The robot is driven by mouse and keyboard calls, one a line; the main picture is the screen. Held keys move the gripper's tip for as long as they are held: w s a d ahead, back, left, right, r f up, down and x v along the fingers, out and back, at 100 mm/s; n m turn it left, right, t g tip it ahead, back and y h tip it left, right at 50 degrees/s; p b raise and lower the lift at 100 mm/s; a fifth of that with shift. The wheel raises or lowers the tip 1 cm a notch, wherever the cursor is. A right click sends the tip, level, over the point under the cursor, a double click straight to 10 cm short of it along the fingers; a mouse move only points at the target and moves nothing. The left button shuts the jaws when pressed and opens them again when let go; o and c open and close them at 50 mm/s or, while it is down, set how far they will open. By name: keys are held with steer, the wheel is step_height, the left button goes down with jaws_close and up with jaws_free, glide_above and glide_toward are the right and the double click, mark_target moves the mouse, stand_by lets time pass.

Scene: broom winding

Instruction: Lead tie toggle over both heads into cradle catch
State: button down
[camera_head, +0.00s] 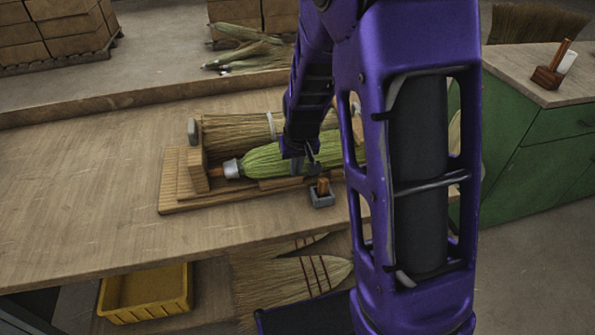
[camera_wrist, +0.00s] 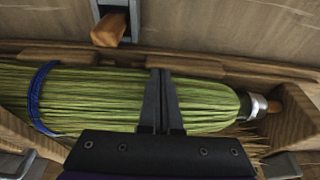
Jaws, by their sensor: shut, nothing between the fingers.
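The wooden cradle (camera_head: 172,185) lies on the bench and holds two broom heads side by side. The tan head (camera_head: 230,135) lies at the back with a pale band around it. The green head (camera_head: 262,163) lies in front; the wrist view shows a blue band (camera_wrist: 36,95) around it. A grey catch (camera_head: 321,199) sits at the cradle's front side. An orange-brown wooden toggle (camera_head: 323,186) is at the catch; the wrist view shows this toggle (camera_wrist: 109,30) in its opening. No cord to it is visible. My gripper (camera_wrist: 161,74) is shut and empty over the green head.
My arm hides the cradle's right end. The bench (camera_head: 80,190) is clear to the left. Loose broom corn (camera_head: 250,50) lies behind. A yellow bin (camera_head: 145,292) and finished brooms (camera_head: 290,285) are below the front edge; a green cabinet (camera_head: 530,140) stands right.

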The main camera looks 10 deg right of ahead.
steer(key=shift+w, duration=1.65)
steer(key=shift+s, duration=0.15)
